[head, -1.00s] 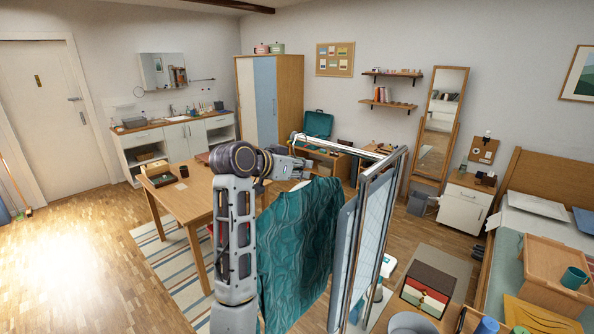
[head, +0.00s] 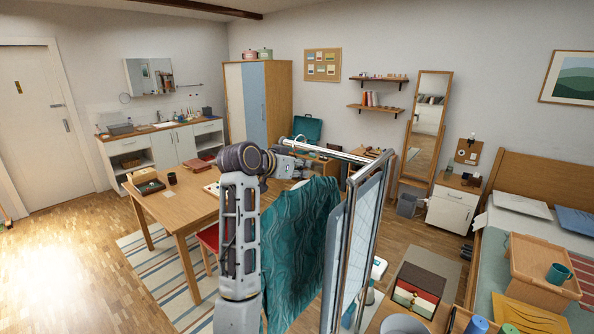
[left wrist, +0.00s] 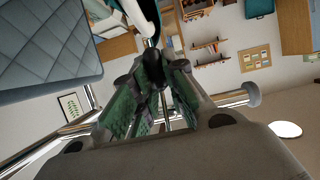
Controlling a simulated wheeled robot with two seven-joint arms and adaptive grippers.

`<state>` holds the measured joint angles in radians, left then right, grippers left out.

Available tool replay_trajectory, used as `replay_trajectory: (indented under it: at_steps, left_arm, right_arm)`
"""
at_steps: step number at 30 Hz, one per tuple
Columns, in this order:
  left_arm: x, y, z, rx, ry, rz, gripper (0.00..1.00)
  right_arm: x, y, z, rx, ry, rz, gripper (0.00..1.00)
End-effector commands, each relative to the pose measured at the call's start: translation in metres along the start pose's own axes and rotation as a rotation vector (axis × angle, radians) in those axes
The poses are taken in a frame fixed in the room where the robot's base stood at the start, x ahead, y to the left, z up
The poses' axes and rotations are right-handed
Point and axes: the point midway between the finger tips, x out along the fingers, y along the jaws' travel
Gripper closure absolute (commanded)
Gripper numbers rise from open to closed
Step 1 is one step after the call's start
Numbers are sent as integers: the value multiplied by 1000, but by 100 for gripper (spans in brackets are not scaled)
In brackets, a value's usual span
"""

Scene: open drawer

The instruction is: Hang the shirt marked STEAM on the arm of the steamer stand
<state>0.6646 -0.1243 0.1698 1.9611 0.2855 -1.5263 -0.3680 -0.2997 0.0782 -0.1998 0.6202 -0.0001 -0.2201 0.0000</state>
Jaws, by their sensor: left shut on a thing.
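The teal patterned shirt (head: 300,235) hangs down below my left gripper (head: 302,168) in the head view; no STEAM lettering shows. The steamer stand (head: 378,225) is a chrome frame with a pale padded board, just right of the shirt. Its chrome arm (head: 325,151) reaches left from the top, close to my gripper. I cannot tell whether the shirt touches the arm. The quilted board (left wrist: 50,45) shows at upper left in the wrist view. My right gripper is out of view.
A wooden table (head: 185,206) stands to the left, with a red seat (head: 208,240) by it. A box (head: 420,287) sits on a surface right of the stand. A bed with a wooden tray box (head: 540,270) is at far right. Open floor lies at left.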

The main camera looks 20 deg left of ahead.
Motion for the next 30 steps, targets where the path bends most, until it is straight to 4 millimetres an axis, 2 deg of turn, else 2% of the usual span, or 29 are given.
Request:
replay_trajectory:
  at_steps: [27, 30]
  left_arm:
    - [41, 1, -18, 0, 2, 2, 100]
    - [43, 0, -12, 0, 0, 1, 100]
  right_arm:
    - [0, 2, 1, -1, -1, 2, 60]
    - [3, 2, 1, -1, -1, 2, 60]
